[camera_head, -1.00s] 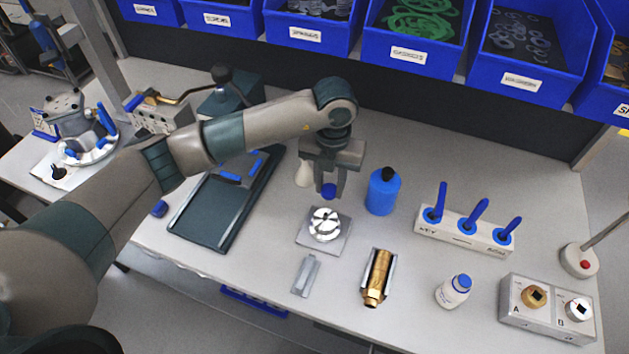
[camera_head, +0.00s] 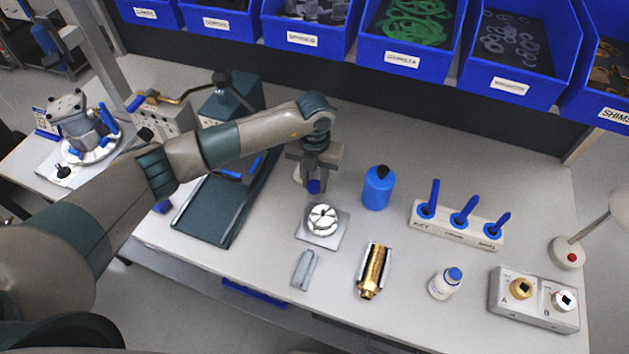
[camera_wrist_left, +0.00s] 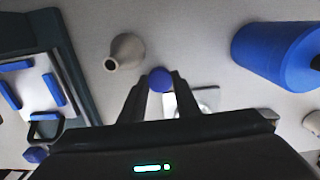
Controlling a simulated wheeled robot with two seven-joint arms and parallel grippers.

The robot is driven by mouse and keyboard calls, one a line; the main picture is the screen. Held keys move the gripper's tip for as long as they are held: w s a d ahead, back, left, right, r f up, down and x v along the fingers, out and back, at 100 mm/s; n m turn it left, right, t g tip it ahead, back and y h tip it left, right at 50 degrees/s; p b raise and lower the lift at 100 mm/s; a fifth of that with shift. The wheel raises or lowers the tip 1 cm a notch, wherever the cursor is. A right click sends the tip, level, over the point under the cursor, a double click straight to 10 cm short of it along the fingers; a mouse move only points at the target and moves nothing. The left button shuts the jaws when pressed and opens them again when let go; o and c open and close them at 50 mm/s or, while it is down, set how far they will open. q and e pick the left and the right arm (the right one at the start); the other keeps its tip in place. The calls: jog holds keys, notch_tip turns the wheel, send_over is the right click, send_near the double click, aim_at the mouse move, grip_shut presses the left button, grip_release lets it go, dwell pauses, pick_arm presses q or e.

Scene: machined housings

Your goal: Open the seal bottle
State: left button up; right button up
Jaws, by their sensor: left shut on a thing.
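My left gripper (camera_head: 313,186) is shut on a small blue cap (camera_wrist_left: 160,79), held between the fingertips above the table. The cap also shows in the head view (camera_head: 314,187). An off-white bottle (camera_wrist_left: 127,48) with a bare, open neck stands beside the gripper in the wrist view, apart from the cap. In the head view this bottle (camera_head: 297,172) is mostly hidden behind the gripper. A second white bottle (camera_head: 441,287) with its blue cap on stands at the front right of the table. My right gripper is not in view.
A round metal fixture on a plate (camera_head: 322,221) lies just in front of the gripper. A blue bottle (camera_head: 377,189) stands to its right. A dark tray (camera_head: 213,226) lies to the left. A brass part (camera_head: 374,270) and key stand (camera_head: 457,228) occupy the right side.

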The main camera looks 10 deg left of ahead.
pick_arm(q)
jog(key=shift+f, duration=0.8)
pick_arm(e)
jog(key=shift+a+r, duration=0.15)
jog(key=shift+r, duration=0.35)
pick_arm(q)
jog(key=shift+f, duration=0.1)
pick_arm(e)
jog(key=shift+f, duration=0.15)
pick_arm(q)
jog(key=o, duration=1.2)
jog(key=shift+c, duration=0.2)
